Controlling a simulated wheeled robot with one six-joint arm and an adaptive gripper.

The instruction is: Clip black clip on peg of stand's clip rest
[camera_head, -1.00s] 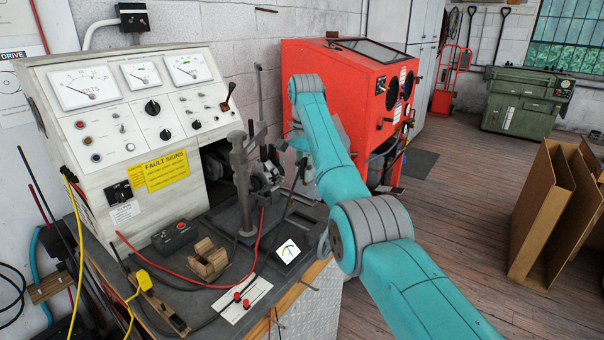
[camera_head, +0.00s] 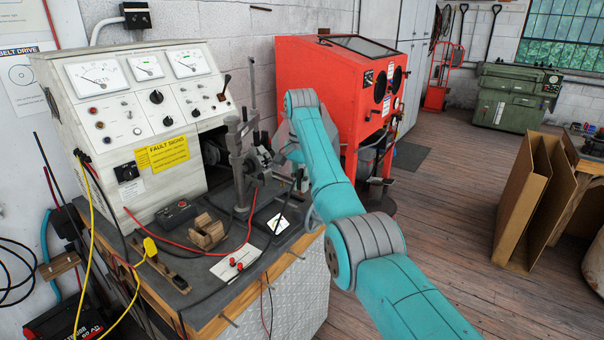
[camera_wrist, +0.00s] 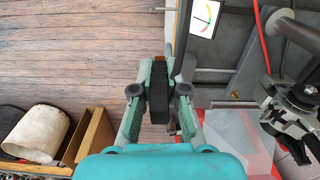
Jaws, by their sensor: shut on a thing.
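My gripper (camera_wrist: 158,98) shows in the wrist view with its two green fingers closed on the black clip (camera_wrist: 158,82), a dark upright piece between the fingertips. In the head view my arm hides the gripper and the clip. The test stand (camera_head: 185,125) with its white meter panel is at the left of the head view. Short pegs stick out from its wooden front edge, one below the red-button plate (camera_head: 229,321) and one farther right (camera_head: 297,256). In the wrist view a short rod (camera_wrist: 164,9) juts from the bench edge, above and apart from the clip. I cannot tell which peg is the clip rest.
The bench top holds a small meter (camera_wrist: 205,18), a wooden block (camera_head: 207,232), red and yellow leads, and a clamped alternator (camera_wrist: 290,115). An orange-red cabinet (camera_head: 330,85) stands behind my arm. Cardboard (camera_head: 525,200) stands at right; open floor lies between.

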